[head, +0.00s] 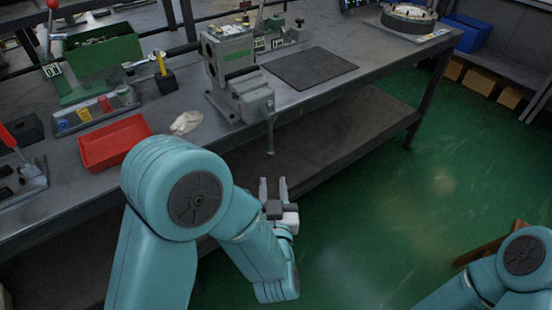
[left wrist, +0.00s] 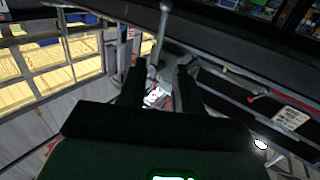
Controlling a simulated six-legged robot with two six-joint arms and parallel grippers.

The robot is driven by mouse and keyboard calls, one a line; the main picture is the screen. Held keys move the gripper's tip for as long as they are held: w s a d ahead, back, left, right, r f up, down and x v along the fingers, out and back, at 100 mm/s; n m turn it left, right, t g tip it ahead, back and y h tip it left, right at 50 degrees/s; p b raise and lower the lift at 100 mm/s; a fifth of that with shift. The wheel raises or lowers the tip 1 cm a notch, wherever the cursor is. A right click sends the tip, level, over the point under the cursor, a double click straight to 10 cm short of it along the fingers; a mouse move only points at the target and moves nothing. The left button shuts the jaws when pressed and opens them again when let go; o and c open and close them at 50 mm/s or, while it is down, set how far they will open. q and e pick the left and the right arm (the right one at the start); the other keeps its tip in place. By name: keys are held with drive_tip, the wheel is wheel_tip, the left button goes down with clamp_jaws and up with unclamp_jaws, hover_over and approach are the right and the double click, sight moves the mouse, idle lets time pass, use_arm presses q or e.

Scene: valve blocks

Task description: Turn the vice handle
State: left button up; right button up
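The grey vice (head: 232,62) is fixed at the front edge of the workbench. Its thin handle (head: 270,135) hangs almost upright from the front jaw, over the bench edge. My left gripper (head: 273,183) is open and empty, its fingers pointing up just below the handle's lower end in the head view. In the left wrist view the handle (left wrist: 162,25) rises as a thin rod beyond the gap between the two dark fingers of my left gripper (left wrist: 161,75). I see no contact between them. My right gripper is out of view; only part of my right arm shows at the lower right.
The workbench (head: 380,62) carries a red tray (head: 115,142), a crumpled pale cloth (head: 186,123), a dark mat (head: 310,68) and a green bin (head: 105,50). A lower shelf (head: 330,135) runs beneath. The green floor (head: 400,210) to the right is mostly open.

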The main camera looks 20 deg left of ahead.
sight(270, 141)
use_arm(q)
drive_tip(key=x, duration=1.6)
drive_tip(key=shift+w+a, duration=0.15)
drive_tip(key=shift+w, duration=0.15)
clamp_jaws()
